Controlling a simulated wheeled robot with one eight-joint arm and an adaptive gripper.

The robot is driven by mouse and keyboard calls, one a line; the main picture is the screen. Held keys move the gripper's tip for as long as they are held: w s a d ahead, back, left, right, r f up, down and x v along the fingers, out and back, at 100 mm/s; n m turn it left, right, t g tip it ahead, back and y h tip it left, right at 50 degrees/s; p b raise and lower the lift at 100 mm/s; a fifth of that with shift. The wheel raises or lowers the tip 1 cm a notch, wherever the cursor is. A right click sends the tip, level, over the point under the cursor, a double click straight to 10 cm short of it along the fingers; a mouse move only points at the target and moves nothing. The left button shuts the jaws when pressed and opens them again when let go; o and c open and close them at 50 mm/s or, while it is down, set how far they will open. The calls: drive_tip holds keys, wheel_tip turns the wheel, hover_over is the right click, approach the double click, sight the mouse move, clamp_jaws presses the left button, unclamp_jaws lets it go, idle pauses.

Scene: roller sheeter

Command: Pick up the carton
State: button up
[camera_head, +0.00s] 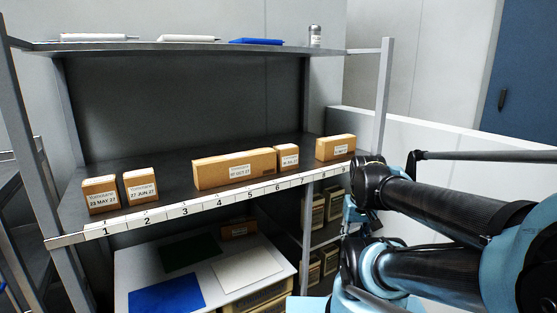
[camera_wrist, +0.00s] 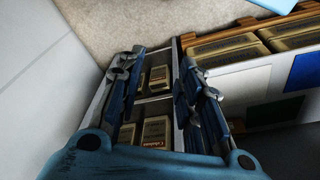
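Several brown cartons with white date labels stand on the middle shelf in the head view. They are a small carton reading "23 MAY 27" (camera_head: 101,195), a small carton reading "27 JUN 27" (camera_head: 140,187), a long carton (camera_head: 234,168), a small carton (camera_head: 287,156) beside its right end, and a wider carton (camera_head: 335,147) at the far right. The frames do not show which one the task means. In the wrist view my gripper (camera_wrist: 162,57) is open, fingers apart with nothing held. It points down past the shelf, clear of the shelf cartons.
A numbered strip (camera_head: 200,206) runs along the shelf's front edge. The upper shelf (camera_head: 130,46) holds flat items and a cylinder (camera_head: 315,36). Below, a white board (camera_head: 135,268) bears coloured sheets, and more boxes (camera_head: 317,212) fill a lower rack. A low white wall (camera_head: 440,140) stands right.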

drive_tip(key=shift+d, duration=0.15)
drive_tip(key=o, duration=0.5)
drive_tip(key=shift+s+r, duration=0.2)
drive_tip(key=o, duration=0.5)
drive_tip(key=shift+w+a+r+m, duration=0.15)
drive_tip(key=shift+r, duration=0.4)
drive_tip(key=shift+w+a+r+m, duration=0.1)
drive_tip(key=shift+r+m, duration=0.05)
drive_tip(key=shift+r, duration=0.4)
drive_tip(key=shift+c, duration=0.2)
wheel_tip(320, 180, up, 27)
drive_tip(key=m+g+y, duration=0.4)
drive_tip(key=m+g, duration=0.1)
drive_tip(key=m, duration=0.6)
hover_over(283, 159)
drive_tip(key=w+d, duration=0.5)
drive_tip(key=w, duration=0.2)
drive_tip(key=x, duration=1.6)
drive_tip(key=shift+w+d+f, duration=0.1)
drive_tip(key=shift+w+f, duration=0.05)
drive_tip(key=shift+f, duration=0.3)
